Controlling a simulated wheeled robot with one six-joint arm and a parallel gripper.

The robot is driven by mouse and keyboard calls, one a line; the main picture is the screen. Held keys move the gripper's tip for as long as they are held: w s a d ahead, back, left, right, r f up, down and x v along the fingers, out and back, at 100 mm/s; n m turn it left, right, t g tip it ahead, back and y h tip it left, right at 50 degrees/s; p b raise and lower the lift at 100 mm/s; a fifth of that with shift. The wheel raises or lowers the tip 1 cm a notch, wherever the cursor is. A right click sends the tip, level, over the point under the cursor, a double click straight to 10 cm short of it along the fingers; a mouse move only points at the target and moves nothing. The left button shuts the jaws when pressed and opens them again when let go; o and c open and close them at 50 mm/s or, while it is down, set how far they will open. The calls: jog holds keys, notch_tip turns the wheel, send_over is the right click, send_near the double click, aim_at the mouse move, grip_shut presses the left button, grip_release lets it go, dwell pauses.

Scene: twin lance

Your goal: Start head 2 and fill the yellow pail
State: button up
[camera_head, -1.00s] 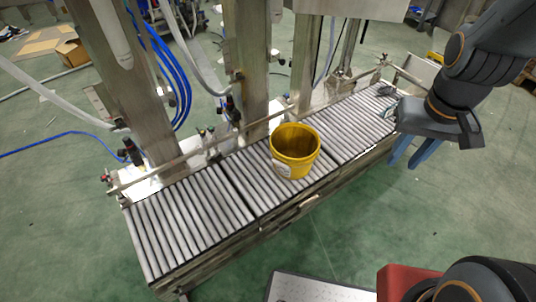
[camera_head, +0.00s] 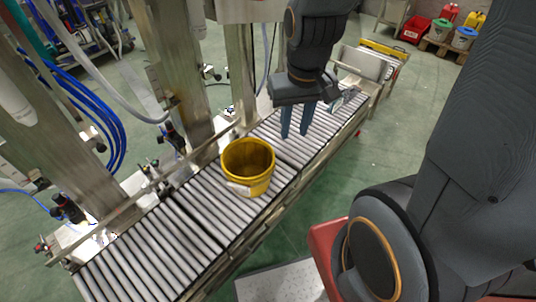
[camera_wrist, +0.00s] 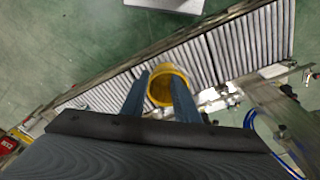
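The yellow pail (camera_head: 248,168) stands upright and open-topped on the roller conveyor (camera_head: 196,222), with a pale label on its side. Its inside looks empty in the head view. My gripper (camera_head: 294,134) is over the conveyor, behind and to the right of the pail, with its two blue fingers pointing down and apart. In the wrist view the pail (camera_wrist: 168,88) shows beyond and between the open fingers (camera_wrist: 160,84), with nothing held. Steel filling columns (camera_head: 178,75) rise along the conveyor's far side. I cannot tell which one is head 2.
A steel rail (camera_head: 150,187) with small fittings runs along the conveyor's far edge. Blue hoses (camera_head: 105,120) hang at the left. Red and other coloured containers (camera_head: 414,30) stand at the back right.

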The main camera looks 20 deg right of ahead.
aim_at(272, 164)
jog(key=w+f+m+b, duration=0.2)
jog(key=w+f+b, duration=0.5)
jog(key=f, duration=0.6)
jog(key=w+f+m+b, duration=0.2)
jog(key=w+f+b, duration=0.5)
jog(key=f, duration=0.6)
jog(key=w+d+f+m+b, duration=0.1)
jog(key=w+f+b, duration=0.6)
jog(key=f, duration=0.7)
jog(key=shift+w+d+m+g+y+b, duration=0.1)
jog(key=shift+m+g+y+b, duration=0.25)
jog(key=shift+m+b, duration=0.35)
jog(key=shift+w+a+f+b, duration=0.15)
jog(key=shift+f+b, duration=0.25)
jog(key=shift+f, duration=1.65)
jog(key=shift+w+a+f+b, duration=0.1)
jog(key=shift+f+b, duration=0.25)
jog(key=shift+f, duration=1.65)
grip_shut()
